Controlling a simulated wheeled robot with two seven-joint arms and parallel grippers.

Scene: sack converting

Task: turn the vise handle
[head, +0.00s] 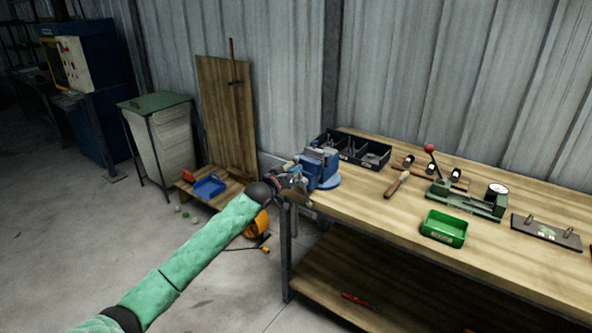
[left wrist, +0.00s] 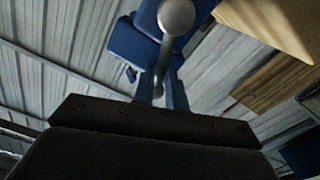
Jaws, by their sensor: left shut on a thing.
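The blue vise (head: 321,167) is mounted at the left corner of the wooden workbench. My left gripper (head: 299,179) reaches it from the left, at the vise's front side, and is shut on the vise handle. In the left wrist view the handle (left wrist: 176,17) shows as a grey metal bar with a round knob, pointing toward the camera. Blue parts of the vise (left wrist: 144,45) stand behind it. The gripper's dark body fills the bottom of that view, and the exact contact with the bar is partly hidden. My right gripper is not in view.
On the workbench (head: 400,216) are a black divided bin (head: 375,155), a green press with a red knob (head: 468,201), a green tray (head: 444,228) and a wood-handled tool (head: 396,184). A wooden pallet with a blue bin (head: 209,186) stands on the floor at left.

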